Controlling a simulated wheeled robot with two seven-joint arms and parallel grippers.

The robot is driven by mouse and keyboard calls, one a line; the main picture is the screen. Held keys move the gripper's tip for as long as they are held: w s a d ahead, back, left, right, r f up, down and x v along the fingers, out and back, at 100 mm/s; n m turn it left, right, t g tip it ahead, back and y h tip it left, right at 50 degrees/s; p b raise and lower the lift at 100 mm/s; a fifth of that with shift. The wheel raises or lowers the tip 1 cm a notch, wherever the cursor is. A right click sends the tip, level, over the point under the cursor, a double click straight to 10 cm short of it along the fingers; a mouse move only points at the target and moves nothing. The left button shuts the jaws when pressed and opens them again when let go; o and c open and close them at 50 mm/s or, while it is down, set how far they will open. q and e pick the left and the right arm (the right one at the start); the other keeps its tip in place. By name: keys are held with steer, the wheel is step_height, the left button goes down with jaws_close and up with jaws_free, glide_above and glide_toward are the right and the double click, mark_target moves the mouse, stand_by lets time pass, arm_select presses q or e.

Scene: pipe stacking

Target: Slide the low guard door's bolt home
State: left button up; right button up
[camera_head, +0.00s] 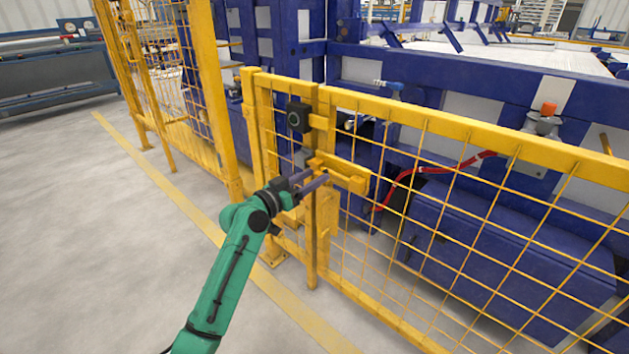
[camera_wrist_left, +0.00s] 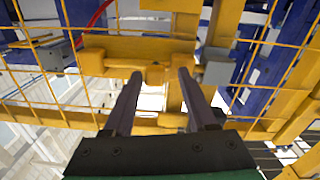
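The low yellow mesh guard door (camera_head: 450,200) stands at waist height at right in the head view. Its yellow bolt assembly (camera_head: 347,177) sits near the yellow uprights; it also fills the upper middle of the left wrist view (camera_wrist_left: 115,50). A small yellow knob (camera_wrist_left: 155,75) sticks out of the assembly. My left gripper (camera_head: 318,178) is at the bolt, fingers pointing at it. In the left wrist view its two dark fingers (camera_wrist_left: 160,76) are apart, with the knob between their tips and a gap visible beside it. How far the bolt reaches is unclear. My right gripper is not in view.
A black round-faced box (camera_head: 299,117) is on the fence above the bolt. Taller yellow fencing (camera_head: 207,100) stands left. Blue machinery (camera_head: 500,260) and a red hose (camera_head: 400,175) are behind the mesh. Grey floor (camera_head: 110,240) is open at left.

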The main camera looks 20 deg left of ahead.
arm_select(q)
steer(key=shift+s+f, duration=0.1)
steer(key=shift+s+a, duration=0.1)
steer(key=shift+s, duration=0.15)
steer(key=v, duration=1.3)
steer(key=shift+s+a, duration=0.2)
steer(key=shift+s, duration=0.15)
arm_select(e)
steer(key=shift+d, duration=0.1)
arm_select(q)
steer(key=shift+f, duration=0.1)
